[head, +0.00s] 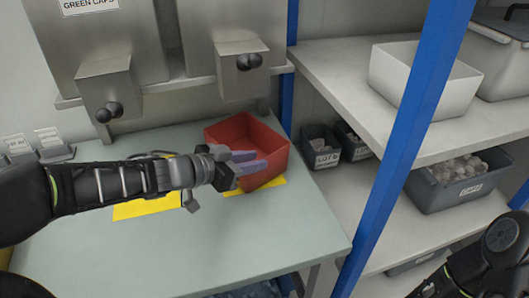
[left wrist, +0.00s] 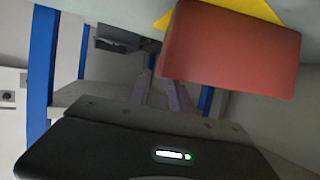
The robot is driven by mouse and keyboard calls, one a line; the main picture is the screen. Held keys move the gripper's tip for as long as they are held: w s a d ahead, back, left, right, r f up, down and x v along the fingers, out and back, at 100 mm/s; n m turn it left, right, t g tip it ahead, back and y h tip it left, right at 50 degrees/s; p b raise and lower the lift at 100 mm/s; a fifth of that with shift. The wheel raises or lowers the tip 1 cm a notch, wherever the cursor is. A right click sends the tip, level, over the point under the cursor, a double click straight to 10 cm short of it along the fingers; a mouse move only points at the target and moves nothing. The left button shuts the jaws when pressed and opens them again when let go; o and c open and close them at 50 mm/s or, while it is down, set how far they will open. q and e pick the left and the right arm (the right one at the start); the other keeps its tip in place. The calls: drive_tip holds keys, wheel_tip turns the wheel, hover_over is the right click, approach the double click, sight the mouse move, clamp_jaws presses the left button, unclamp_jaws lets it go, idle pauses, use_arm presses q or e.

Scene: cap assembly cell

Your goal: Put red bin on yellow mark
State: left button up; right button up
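The red bin (head: 222,132) stands upright on the pale worktop near its back right corner. A yellow mark (head: 262,187) shows beneath and in front of it, partly covered by the bin; another yellow mark (head: 145,208) lies to the left, partly behind my left arm. My left gripper (head: 259,161) is in front of the bin, its two fingers apart and nothing seen between them. In the left wrist view the fingers (left wrist: 160,88) are apart and the red bin (left wrist: 230,50) is beside them. I cannot tell whether they touch it. My right gripper is out of view.
Metal dispensers (head: 240,62) overhang the back of the worktop (head: 230,240). A blue post (head: 415,120) and shelves with a white bin (head: 420,80) and dark grey bins (head: 460,180) stand at the right. The front of the worktop is clear.

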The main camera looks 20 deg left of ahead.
use_arm(q)
drive_tip(key=p+v, duration=0.2)
drive_tip(key=v, duration=0.4)
drive_tip(key=shift+s, duration=0.2)
